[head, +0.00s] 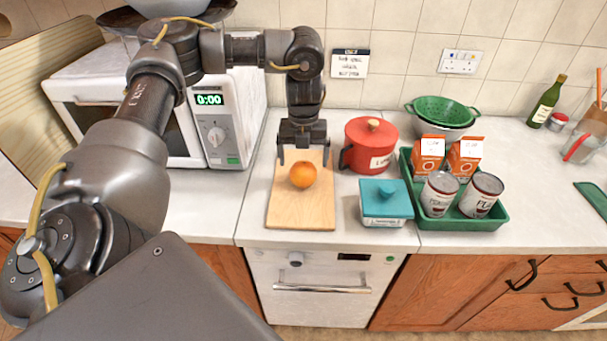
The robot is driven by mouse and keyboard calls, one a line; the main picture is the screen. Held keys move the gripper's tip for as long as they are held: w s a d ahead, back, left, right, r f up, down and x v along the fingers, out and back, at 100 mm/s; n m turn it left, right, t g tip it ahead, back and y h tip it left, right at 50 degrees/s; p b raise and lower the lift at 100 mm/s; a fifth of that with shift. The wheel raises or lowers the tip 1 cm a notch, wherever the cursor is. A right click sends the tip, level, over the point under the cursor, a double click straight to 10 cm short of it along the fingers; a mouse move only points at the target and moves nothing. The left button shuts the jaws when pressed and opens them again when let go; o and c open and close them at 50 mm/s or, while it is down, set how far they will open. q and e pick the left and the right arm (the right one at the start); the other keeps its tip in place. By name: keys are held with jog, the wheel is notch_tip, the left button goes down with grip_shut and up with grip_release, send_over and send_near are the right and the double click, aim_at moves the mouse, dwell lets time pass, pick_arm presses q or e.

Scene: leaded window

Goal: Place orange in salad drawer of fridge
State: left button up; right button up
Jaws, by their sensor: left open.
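An orange (303,175) sits on a wooden cutting board (300,215) on the counter. My left gripper (303,158) is open, pointing down just above or behind the orange, with its fingers spread to either side. From this one view I cannot tell whether the fingers touch it. My right gripper is not in view. No fridge or salad drawer can be made out.
A microwave (225,130) stands left of the board. A red pot (368,148), a teal-lidded container (386,205) and a green tray (445,222) with cartons and cans stand to the right. A green colander (444,110) is behind. A white appliance (322,290) is under the counter.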

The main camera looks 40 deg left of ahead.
aim_at(303, 164)
pick_arm(q)
notch_tip(303, 164, down, 5)
jog(key=shift+s+f, duration=0.1)
dwell(0.3)
jog(key=c, duration=1.3)
jog(key=shift+o, duration=0.2)
